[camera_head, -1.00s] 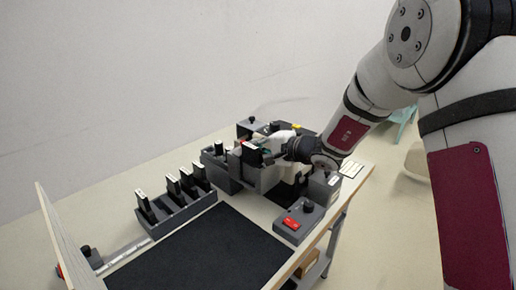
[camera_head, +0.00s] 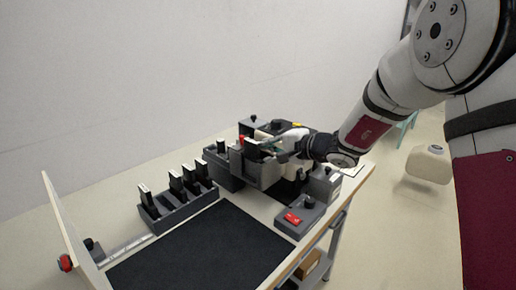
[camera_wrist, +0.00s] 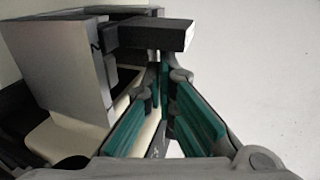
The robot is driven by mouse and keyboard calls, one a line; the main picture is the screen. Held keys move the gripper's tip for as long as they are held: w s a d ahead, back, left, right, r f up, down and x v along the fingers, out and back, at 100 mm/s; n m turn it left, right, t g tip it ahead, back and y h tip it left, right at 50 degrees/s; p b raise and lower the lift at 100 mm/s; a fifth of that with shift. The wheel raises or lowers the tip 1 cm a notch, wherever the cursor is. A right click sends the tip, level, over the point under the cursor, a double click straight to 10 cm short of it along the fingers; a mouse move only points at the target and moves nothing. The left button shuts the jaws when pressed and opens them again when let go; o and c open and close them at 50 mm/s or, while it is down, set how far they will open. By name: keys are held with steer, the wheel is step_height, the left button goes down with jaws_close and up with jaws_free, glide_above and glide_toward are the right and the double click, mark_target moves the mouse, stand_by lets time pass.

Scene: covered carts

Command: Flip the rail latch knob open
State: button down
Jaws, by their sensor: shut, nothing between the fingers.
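My gripper (camera_head: 270,147) is at the grey machine (camera_head: 270,172) at the far right of the table, its teal fingers partly hidden there. In the wrist view its teal fingers (camera_wrist: 164,85) come together at the tips, with nothing between them. A dark bar with a pale end (camera_wrist: 160,35) sticks out of a grey block (camera_wrist: 60,65) just beyond the fingertips; I cannot tell whether they touch. A small red piece (camera_head: 242,141) shows beside the gripper. Another red knob (camera_head: 65,263) is at the lower left, beside an upright board. I cannot tell which part is the rail latch knob.
A dark rack (camera_head: 180,211) with several upright pieces stands left of the machine. A black mat (camera_head: 205,255) lies bare in front. A grey box with a red switch (camera_head: 293,217) stands near the table's right edge. The upright board (camera_head: 68,225) stands at the left.

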steer(key=v, duration=0.8)
steer(key=shift+s+d+r+b, duration=0.15)
steer(key=shift+d+b, duration=0.2)
steer(key=shift+b, duration=0.05)
